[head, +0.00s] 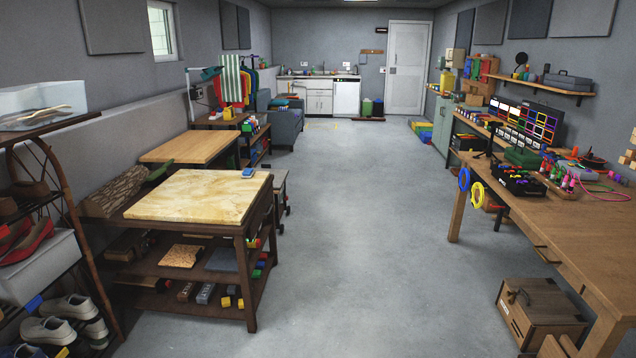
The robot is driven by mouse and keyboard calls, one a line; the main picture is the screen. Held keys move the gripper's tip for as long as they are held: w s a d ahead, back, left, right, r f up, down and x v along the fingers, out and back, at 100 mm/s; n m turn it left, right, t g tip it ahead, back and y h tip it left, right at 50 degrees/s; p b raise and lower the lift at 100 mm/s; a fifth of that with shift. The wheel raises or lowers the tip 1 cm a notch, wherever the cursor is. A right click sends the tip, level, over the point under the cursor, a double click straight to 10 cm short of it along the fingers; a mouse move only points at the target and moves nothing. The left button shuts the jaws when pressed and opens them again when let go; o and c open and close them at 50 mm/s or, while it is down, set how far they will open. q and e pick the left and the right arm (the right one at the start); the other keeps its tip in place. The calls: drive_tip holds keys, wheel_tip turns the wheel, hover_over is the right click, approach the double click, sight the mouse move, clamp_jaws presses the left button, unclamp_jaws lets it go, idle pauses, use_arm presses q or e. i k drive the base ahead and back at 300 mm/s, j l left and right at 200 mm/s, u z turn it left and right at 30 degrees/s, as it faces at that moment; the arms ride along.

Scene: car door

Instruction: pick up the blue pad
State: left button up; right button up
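A small blue block-like item (248,172), which may be the blue pad, lies on the far right corner of the marble-topped table (190,197) at left. A flat, dull blue-grey square (222,260) lies on that table's upper shelf below the top, and could also be the pad; I cannot tell which is meant. Neither of my grippers is in view.
The grey floor (340,240) is clear down the middle aisle. A shoe rack (70,235) stands at near left. A long wooden workbench (545,215) runs along the right, with a wooden crate (540,312) on the floor by it. A wooden table (190,147) stands behind the marble-topped one.

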sight(248, 173)
drive_tip(key=i, duration=1.65)
drive_tip(key=i+l, duration=0.1)
drive_tip(key=i, duration=1.55)
drive_tip(key=i+u, duration=0.3)
drive_tip(key=i, duration=0.15)
drive_tip(key=i+l+u, duration=0.2)
drive_tip(key=i+u, duration=0.15)
drive_tip(key=i+l+u, duration=0.3)
drive_tip(key=i, duration=0.25)
